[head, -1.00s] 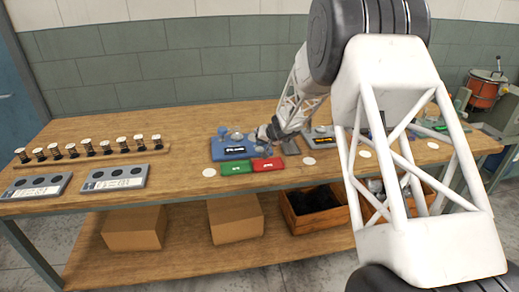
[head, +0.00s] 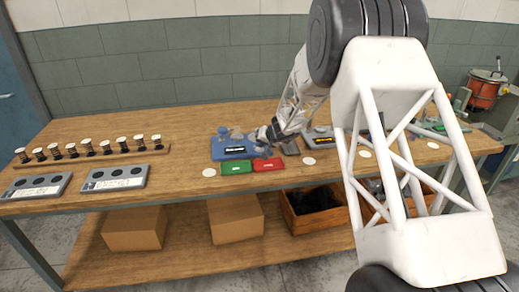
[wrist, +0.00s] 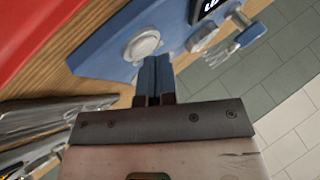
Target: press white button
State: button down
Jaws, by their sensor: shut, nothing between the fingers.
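A round whitish button (wrist: 143,45) sits on the blue coiler body (wrist: 105,60) in the wrist view. My gripper (wrist: 154,60) is shut and empty. Its fingertips are at the lower edge of the button in that view; I cannot tell whether they touch it. In the head view the blue coiler (head: 232,153) with its dark display stands on the bench, and my gripper (head: 262,146) is at its right side. The button cannot be made out there.
A green block (head: 238,166) and a red block (head: 268,164) lie in front of the coiler. White discs (head: 210,172) lie on the wooden bench (head: 180,185). A rack of springs (head: 90,151) and grey trays (head: 115,178) are at the left.

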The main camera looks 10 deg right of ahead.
jog(key=shift+r, duration=0.1)
dwell(0.6)
jog(key=shift+r, duration=0.6)
jog(key=shift+r, duration=2.5)
